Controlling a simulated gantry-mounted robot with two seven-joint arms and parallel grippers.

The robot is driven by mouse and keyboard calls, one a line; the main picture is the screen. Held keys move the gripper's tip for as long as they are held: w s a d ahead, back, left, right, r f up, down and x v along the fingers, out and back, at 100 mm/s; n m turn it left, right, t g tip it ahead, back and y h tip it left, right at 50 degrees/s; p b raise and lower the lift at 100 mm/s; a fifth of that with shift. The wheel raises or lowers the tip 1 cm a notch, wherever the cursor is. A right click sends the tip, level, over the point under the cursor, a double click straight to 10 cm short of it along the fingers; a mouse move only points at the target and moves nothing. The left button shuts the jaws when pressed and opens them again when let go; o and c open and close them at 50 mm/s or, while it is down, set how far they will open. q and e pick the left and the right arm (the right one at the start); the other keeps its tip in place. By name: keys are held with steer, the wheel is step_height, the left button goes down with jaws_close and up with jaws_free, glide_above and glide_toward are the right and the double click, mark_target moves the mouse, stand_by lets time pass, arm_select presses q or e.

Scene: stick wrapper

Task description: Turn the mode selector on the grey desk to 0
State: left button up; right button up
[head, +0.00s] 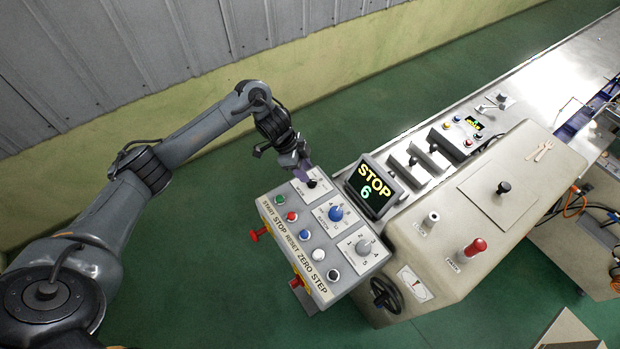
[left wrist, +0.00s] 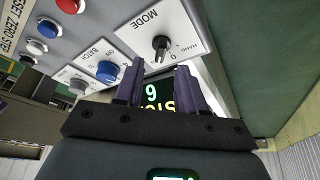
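My left gripper (head: 304,172) is just above the selector. Its two purple fingers (left wrist: 158,82) are apart, with nothing between them, and the knob shows beyond their tips. My right gripper is not in view.
Beside the selector are a blue batch knob (head: 336,213), a grey knob (head: 363,246) and several push buttons. A display (head: 371,188) reading STOP 6 stands close on the right. Red-and-yellow knobs (head: 260,233) stick out of the desk's front. Green floor lies left.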

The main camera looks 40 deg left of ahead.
mark_target(312, 180)
arm_select(q)
steer(key=shift+x, duration=2.35)
steer(key=shift+a, duration=0.1)
jaws_close()
